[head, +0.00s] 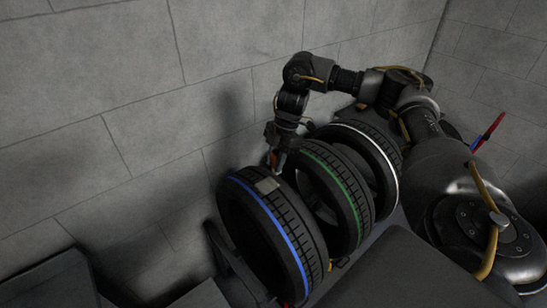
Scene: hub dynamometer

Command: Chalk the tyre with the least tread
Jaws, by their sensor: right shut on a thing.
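Three upright tyres stand in a row. The blue-striped tyre (292,243) is nearest, with a pale grey patch (267,185) on its tread. The green-striped tyre (347,192) is in the middle, partly covered by the blue one. The white-striped tyre (385,162) is farthest back, partly hidden by the green one and my arm. My right gripper (276,160) points down at the top of the gap between the blue and green tyres. It is shut on a small piece, likely the chalk, mostly hidden by the fingers. Touching or apart, I cannot tell. My left gripper is out of view.
A grey block wall (120,130) runs behind the tyres. Dark grey panels (50,285) lie at the lower left. A red and blue item (488,130) shows at the right, beyond my arm. Open space lies above the tyres on the left.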

